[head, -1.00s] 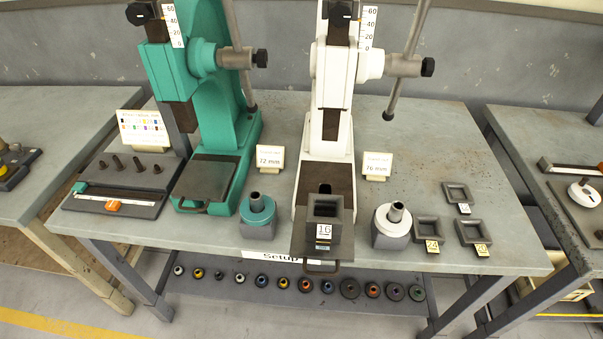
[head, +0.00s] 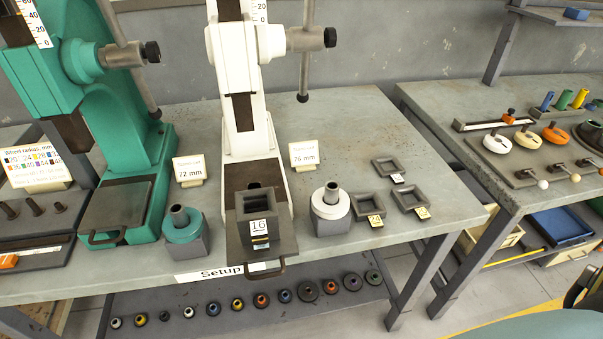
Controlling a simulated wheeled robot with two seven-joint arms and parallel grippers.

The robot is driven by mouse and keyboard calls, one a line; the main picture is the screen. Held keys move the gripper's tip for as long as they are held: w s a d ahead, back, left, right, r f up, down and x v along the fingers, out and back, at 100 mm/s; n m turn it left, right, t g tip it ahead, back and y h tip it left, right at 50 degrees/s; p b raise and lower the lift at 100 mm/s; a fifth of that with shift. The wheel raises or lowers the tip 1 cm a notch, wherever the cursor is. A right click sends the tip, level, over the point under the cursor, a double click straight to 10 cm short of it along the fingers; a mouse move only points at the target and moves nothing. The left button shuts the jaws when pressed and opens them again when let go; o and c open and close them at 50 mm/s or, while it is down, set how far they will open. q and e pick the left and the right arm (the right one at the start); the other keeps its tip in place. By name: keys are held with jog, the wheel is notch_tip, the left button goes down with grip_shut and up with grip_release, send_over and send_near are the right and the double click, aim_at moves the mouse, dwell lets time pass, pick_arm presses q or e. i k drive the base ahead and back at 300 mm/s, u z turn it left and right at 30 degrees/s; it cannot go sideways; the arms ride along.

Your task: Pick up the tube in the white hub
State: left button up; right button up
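The white hub (head: 331,206) is a white ring on a grey block, standing on the table right of the white press. A short dark grey tube (head: 331,189) stands upright in its centre. A teal hub (head: 183,227) on a similar grey block, with its own tube (head: 178,213), stands left of the white press. Neither of my grippers is in view. A blurred teal-grey shape at the bottom right corner may be part of my arm.
The white press (head: 236,95) holds a block marked 16 (head: 258,217). Square frames (head: 368,206) lie right of the white hub. A "76 mm" card (head: 303,154) stands behind it. The green press (head: 133,180) is at left. A second table (head: 480,90) is at right.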

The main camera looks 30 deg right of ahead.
aim_at(332, 187)
jog(key=z, duration=1.85)
jog(key=k, duration=0.95)
jog(key=u, duration=1.2)
jog(key=i, duration=0.45)
jog(key=z, duration=0.05)
